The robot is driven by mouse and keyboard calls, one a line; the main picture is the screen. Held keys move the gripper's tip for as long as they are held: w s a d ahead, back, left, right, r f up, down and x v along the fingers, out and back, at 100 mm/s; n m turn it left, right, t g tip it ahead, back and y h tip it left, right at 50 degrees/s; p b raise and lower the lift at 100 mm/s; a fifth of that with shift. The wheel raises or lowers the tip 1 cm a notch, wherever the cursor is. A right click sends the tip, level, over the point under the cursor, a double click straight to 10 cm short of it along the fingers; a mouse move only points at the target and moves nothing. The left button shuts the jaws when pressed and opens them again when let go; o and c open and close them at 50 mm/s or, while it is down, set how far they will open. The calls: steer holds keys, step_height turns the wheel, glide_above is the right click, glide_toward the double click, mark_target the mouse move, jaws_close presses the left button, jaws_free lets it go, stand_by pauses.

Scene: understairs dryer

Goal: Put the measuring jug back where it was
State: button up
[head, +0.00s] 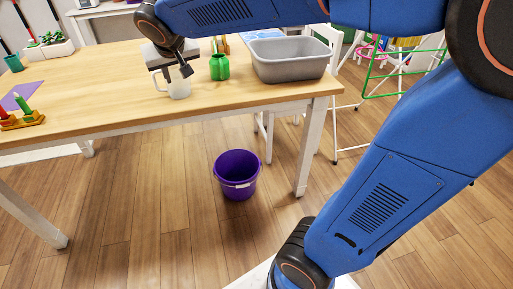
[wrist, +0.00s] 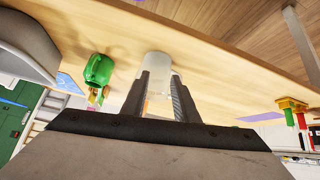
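The measuring jug (head: 179,86) is pale and translucent, with its handle on the left in the head view. It looks upright at the wooden table's near side; I cannot tell whether its base touches the top. My gripper (head: 172,73) is over it, partly hiding its upper part. In the wrist view the jug (wrist: 160,63) shows between and beyond the two dark fingers of my gripper (wrist: 162,84). The fingers are apart with the pale jug in the gap. Whether they press on it is not clear.
A green jar (head: 219,67) stands close right of the jug, and a grey basin (head: 289,62) beyond it. A purple bucket (head: 236,175) stands on the floor. A drying rack (head: 405,70) is right.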

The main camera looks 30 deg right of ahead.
steer(key=s+d+f+g, duration=0.1)
steer(key=s+d+f, duration=0.2)
steer(key=s, duration=0.7)
steer(key=s+d+f+g+y, duration=0.1)
steer(key=s+d+f, duration=0.2)
steer(key=s, duration=0.7)
steer(key=s+d+f+n+g, duration=0.1)
steer(key=s+d+f, duration=0.2)
steer(key=s+f, duration=0.4)
steer(key=s, duration=0.3)
steer(key=shift+s+d+y, duration=0.3)
steer(key=shift+s, duration=0.05)
steer(key=shift+r, duration=0.1)
